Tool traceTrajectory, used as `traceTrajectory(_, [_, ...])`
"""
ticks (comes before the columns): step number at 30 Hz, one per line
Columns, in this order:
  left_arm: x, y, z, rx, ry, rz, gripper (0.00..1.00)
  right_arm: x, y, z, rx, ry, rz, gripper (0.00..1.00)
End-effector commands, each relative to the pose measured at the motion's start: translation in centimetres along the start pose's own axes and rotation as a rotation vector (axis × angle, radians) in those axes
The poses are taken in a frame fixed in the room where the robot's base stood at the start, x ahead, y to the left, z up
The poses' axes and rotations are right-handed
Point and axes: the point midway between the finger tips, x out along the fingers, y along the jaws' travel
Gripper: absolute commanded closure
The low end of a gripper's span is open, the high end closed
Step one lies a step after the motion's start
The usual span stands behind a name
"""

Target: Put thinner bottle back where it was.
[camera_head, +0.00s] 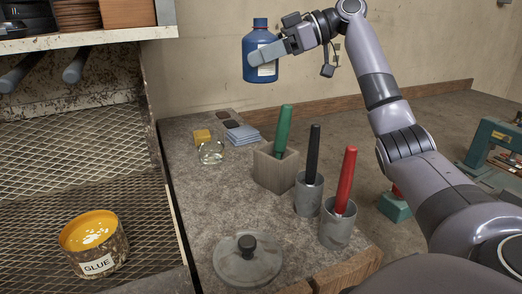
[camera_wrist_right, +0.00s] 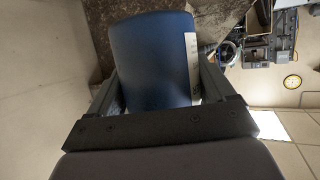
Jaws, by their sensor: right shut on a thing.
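In the right wrist view the blue bottle (camera_wrist_right: 155,60) sits between the two fingers of the gripper (camera_wrist_right: 160,95). My left gripper is not in view.
On the worktop are a yellow sponge (camera_head: 202,136), a glass jar (camera_head: 210,153), folded blue cloths (camera_head: 243,135), a grey box (camera_head: 275,168) with a green-handled tool, two grey cups (camera_head: 308,194) with black and red handles, and a grey lid (camera_head: 247,262). A glue pot (camera_head: 95,245) stands left.

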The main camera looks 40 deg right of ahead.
Motion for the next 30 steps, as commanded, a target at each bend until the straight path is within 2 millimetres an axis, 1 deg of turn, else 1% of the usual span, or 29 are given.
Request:
traceTrajectory(1, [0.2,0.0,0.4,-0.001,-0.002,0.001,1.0,0.4,0.0,1.0,0.002,-0.003,-0.001,0.52])
traceTrajectory(7, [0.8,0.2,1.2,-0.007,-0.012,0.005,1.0,1.9,0.0,4.8,0.003,-0.004,0.0,0.52])
traceTrajectory(14, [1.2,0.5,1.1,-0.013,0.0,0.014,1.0,3.8,0.0,9.2,0.005,-0.005,0.0,0.52])
traceTrajectory(18, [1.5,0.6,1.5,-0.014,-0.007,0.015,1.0,4.8,0.0,11.6,0.004,-0.002,0.0,0.52])
traceTrajectory(21, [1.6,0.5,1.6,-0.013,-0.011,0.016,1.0,5.2,0.0,12.7,0.002,-0.002,0.001,0.52])
traceTrajectory(27, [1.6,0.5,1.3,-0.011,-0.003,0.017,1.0,5.7,0.0,13.8,0.0,0.0,0.0,0.52])
traceTrajectory(30, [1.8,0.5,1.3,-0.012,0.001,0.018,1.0,6.2,0.0,15.0,0.002,-0.002,0.0,0.52])
